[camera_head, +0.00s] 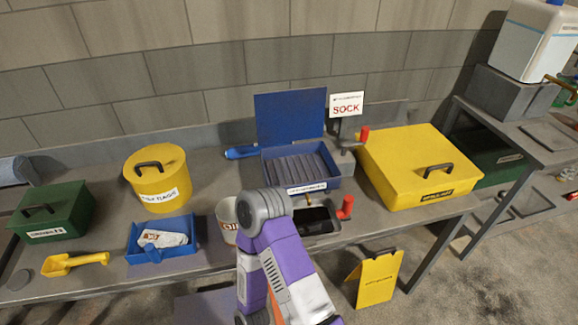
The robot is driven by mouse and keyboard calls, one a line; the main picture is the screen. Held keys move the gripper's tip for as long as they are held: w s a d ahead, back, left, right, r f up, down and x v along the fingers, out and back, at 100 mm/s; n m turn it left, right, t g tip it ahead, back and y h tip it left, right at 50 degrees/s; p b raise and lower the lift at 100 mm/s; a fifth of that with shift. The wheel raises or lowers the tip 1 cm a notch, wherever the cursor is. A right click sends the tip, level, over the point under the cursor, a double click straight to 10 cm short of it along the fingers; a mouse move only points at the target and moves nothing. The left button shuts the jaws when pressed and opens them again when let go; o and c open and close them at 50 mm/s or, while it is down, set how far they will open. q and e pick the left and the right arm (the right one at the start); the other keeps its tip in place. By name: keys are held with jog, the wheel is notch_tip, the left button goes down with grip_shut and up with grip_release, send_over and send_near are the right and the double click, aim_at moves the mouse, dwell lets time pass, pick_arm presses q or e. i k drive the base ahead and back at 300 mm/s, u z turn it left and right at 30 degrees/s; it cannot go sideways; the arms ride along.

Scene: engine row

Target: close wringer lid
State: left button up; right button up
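The wringer is a blue box (325,180) with a ribbed grey inside, standing on the bench at the middle of the view. Its blue lid (290,116) is open and stands upright at the back edge. A grey post with a crank and red knob (361,135) is at its right side, below a white "SOCK" sign (346,104). A purple and grey arm of mine rises from the bottom edge in front of the wringer. Neither gripper shows.
A yellow case (408,166) stands close right of the wringer. A yellow round tin (157,178), blue tray (178,252), green box (55,211) and yellow scoop (75,263) are left. A white tub (227,216) is partly behind my arm. A yellow floor sign (377,278) stands below.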

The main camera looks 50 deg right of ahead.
aim_at(285, 116)
jog(key=z, duration=0.9)
jog(key=i, duration=0.45)
jog(key=z, duration=0.6)
